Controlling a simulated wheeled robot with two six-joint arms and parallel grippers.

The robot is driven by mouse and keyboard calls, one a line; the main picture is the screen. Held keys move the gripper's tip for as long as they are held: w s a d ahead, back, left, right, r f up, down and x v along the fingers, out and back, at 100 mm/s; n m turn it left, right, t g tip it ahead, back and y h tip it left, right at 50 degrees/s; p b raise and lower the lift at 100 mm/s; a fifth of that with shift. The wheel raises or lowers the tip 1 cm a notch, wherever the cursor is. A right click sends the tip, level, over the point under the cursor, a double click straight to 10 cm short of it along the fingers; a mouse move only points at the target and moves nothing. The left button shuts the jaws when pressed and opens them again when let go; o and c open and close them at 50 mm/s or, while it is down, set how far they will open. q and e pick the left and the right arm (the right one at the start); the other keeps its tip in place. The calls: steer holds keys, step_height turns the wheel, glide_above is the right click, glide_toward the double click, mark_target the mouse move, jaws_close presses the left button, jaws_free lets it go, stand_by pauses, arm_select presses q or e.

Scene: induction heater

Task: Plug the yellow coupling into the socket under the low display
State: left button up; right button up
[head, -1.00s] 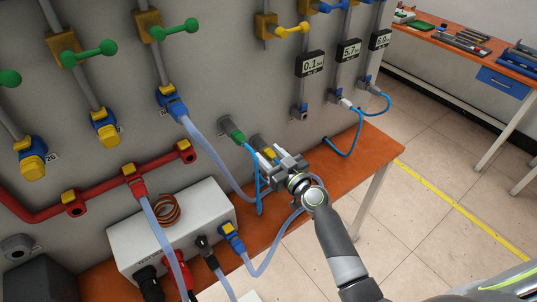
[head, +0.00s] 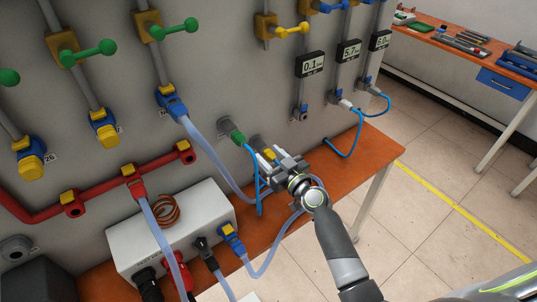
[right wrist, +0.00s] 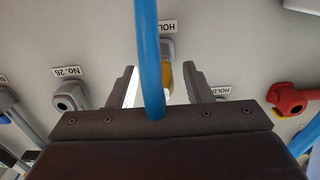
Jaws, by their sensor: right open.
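The yellow coupling (head: 269,154) sits in a grey holder on the wall in the head view, partly covered by my gripper. In the right wrist view the yellow coupling (right wrist: 177,84) shows below a label reading "HOLD", partly hidden by a blue hose (right wrist: 149,50). My right gripper (head: 276,166) is open. In the right wrist view its fingers (right wrist: 160,88) stand on either side of the coupling; I cannot tell whether they touch it. The low display (head: 310,64) reads 0.1, and its socket (head: 300,113) below looks empty. My left gripper is not in view.
The 5.7 (head: 348,50) and 6.0 (head: 380,39) displays have hoses plugged in below. A white box (head: 130,243) stands on the orange bench (head: 370,150).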

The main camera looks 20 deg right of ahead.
mark_target(275, 160)
stand_by(0.5)
steer(key=shift+c, duration=0.3)
jaws_close()
steer(key=shift+b+v, duration=0.5)
steer(key=shift+v, duration=2.55)
steer(key=shift+r, duration=0.15)
